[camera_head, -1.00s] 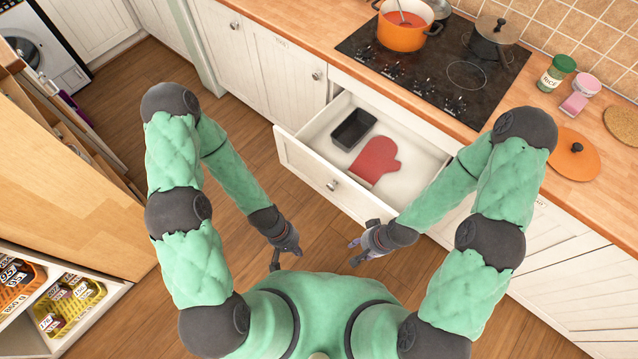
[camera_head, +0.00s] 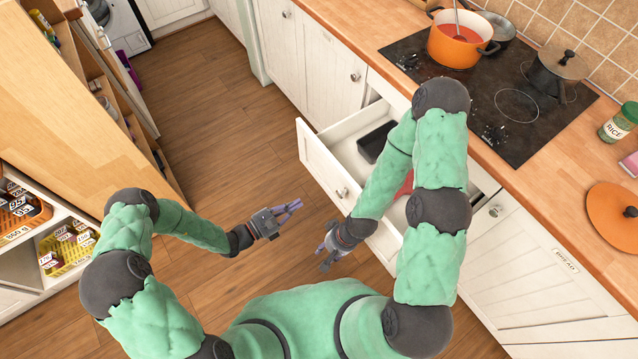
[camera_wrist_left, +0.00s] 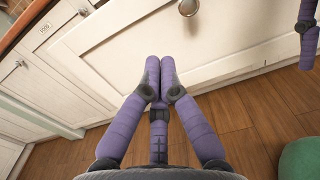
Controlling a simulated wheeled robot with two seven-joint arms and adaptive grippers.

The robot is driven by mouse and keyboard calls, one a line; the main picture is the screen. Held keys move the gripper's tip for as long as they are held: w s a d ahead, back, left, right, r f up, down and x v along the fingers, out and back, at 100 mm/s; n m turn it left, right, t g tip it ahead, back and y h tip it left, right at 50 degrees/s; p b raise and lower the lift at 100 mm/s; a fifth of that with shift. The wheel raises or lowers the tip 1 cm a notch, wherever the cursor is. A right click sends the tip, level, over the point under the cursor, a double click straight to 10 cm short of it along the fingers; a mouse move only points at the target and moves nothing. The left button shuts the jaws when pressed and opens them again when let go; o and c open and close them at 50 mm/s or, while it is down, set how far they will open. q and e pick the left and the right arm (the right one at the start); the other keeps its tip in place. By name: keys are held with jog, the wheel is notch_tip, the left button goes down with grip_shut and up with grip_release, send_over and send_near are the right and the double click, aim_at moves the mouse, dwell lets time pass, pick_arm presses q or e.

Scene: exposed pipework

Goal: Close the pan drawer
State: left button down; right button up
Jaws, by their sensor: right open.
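The pan drawer (camera_head: 318,158) is pulled out from the cabinet below the hob. Its white front with a round knob (camera_head: 342,193) faces my body. A dark pan (camera_head: 374,141) lies inside; a red mitt (camera_head: 405,186) is mostly hidden by my right arm. My left gripper (camera_head: 290,211) is in front of the drawer front, apart from it in the head view. In the left wrist view its purple fingers (camera_wrist_left: 159,75) are together and empty, pointing at the drawer front (camera_wrist_left: 215,45) below the knob (camera_wrist_left: 188,7). My right gripper (camera_head: 326,256) is open and empty near the drawer's front right corner.
The hob (camera_head: 500,120) with an orange pot (camera_head: 457,45) and a black pot (camera_head: 556,74) is above the drawer. A wooden cabinet (camera_head: 85,125) and a yellow basket (camera_head: 66,248) stand at left. The wood floor (camera_head: 215,110) is clear between.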

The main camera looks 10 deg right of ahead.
aim_at(337, 178)
pick_arm(q)
jog(key=b+x, duration=0.3)
jog(key=x, duration=1.1)
jog(key=shift+w+a+r+b, duration=0.1)
jog(key=shift+b, duration=0.25)
pick_arm(e)
notch_tip(337, 178, down, 4)
jog(key=shift+r, duration=0.1)
